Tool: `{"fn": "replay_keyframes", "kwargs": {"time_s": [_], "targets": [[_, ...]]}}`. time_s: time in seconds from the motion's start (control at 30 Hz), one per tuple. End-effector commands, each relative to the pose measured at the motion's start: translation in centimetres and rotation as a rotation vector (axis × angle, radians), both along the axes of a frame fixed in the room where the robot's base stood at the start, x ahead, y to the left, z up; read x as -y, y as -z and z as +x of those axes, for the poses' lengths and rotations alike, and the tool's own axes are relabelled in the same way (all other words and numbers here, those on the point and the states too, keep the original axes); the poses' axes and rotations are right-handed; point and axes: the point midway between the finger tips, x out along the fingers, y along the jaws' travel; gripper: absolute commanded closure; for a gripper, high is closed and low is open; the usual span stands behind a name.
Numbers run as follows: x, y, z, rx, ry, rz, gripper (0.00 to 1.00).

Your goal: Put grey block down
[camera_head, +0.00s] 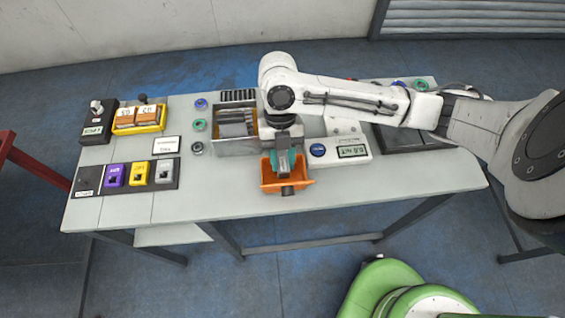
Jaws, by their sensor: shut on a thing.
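My gripper (284,167) points down over an orange open tray (270,186) at the table's front edge. It is shut on what looks like the grey block, mostly hidden by the fingers and wrist. A small dark grey piece (288,190) shows just below the fingers, in front of the orange tray's middle; I cannot tell whether it is part of the held block. I cannot tell whether the held block touches the tray.
A metal bin (238,148) with grey pieces stands behind left. A white device with a display (353,151) stands close right. Farther left are a yellow tray (139,130) with orange-brown boxes and a dark rack (85,181) with coloured blocks. The front left table (205,195) is clear.

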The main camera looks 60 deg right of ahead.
Motion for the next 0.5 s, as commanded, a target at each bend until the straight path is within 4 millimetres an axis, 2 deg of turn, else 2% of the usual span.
{"fn": "replay_keyframes", "kwargs": {"time_s": [0.2, 0.5], "targets": [[0.0, 2.8, -0.1, -0.003, 0.001, 0.0, 1.0], [0.0, 3.2, 0.0, -0.001, 0.0, 0.0, 1.0]]}}
